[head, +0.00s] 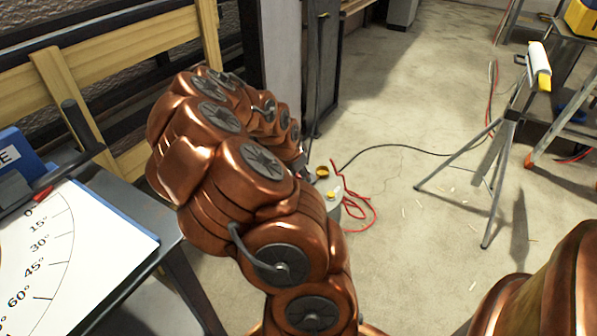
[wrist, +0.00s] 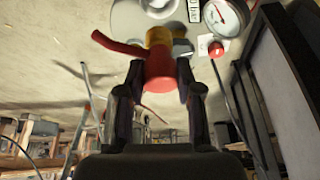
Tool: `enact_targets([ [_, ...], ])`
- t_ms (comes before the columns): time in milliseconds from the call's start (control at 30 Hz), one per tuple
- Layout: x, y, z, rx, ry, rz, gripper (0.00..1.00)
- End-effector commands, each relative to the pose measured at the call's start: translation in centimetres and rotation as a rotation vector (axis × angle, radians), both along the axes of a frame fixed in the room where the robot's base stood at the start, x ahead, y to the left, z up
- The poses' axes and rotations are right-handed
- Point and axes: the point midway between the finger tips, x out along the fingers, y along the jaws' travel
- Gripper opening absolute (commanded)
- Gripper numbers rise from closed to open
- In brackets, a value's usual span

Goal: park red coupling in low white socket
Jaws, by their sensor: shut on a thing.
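In the wrist view my gripper (wrist: 160,88) is shut on the red coupling (wrist: 160,68), with one dark finger on each side. A red hose end (wrist: 116,44) runs out from it to the left. A yellow brass fitting (wrist: 159,36) lies directly beyond the coupling, in line with it; I cannot tell whether they are joined or just overlap in the picture. In the head view my copper arm hides the gripper and the coupling. I cannot make out a low white socket with certainty in either view.
A pale tank (head: 332,192) with a pressure gauge (wrist: 222,16) and red knob (wrist: 216,49) is close to the gripper. Red hose (head: 357,207) coils on the floor beside it. A tripod (head: 492,150) stands right, and a table with an angle chart (head: 75,258) left. Floor between is mostly clear.

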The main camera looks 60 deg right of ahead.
Motion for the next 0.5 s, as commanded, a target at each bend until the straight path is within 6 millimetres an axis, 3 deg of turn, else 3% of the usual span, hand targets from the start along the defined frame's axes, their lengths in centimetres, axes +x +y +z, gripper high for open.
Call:
enact_targets([
  [500,0.4,0.4,-4.1,0.001,0.001,0.011,0.00],
])
